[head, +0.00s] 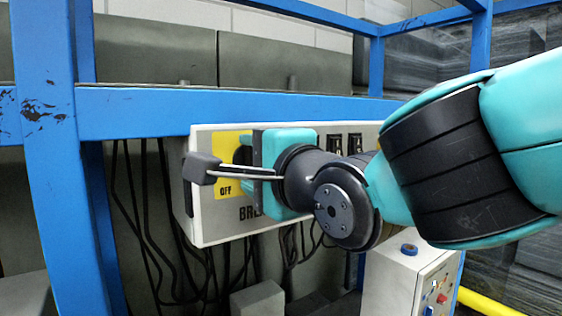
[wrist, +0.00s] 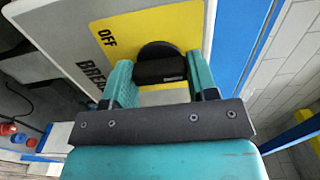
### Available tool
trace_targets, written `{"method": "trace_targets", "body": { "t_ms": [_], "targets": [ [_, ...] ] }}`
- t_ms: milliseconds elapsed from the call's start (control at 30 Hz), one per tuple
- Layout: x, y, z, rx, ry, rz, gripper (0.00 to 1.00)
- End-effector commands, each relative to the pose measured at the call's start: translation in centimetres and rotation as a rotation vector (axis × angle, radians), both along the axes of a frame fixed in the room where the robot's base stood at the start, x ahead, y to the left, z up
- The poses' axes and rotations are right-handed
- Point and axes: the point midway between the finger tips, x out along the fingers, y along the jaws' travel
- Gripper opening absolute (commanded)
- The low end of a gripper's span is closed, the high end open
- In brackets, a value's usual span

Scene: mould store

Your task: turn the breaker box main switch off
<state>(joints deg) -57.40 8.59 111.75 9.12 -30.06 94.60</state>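The breaker box (head: 215,226) is a pale panel hung below a blue rail. A yellow plate (head: 223,185) on it reads OFF; this plate also shows in the wrist view (wrist: 118,20). The main switch (wrist: 160,68) is a black handle on a round black base over the yellow plate. My gripper (wrist: 161,80) is at the switch, with one teal finger on each side of the handle. I cannot tell which setting the handle points to.
Smaller black switches (head: 345,143) sit on the panel right of my gripper. A blue frame post (head: 55,160) stands at the left. A white control box (head: 408,285) with coloured buttons stands below right. Black cables (head: 150,230) hang under the panel.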

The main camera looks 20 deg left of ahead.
Motion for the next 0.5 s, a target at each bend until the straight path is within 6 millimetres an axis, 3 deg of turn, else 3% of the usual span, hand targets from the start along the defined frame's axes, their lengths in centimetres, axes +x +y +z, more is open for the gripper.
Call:
{"method": "trace_targets", "body": {
  "t_ms": [500],
  "targets": [
    [-0.04, -0.05, -0.58, -0.099, -0.117, 0.000, 0.29]
  ]
}}
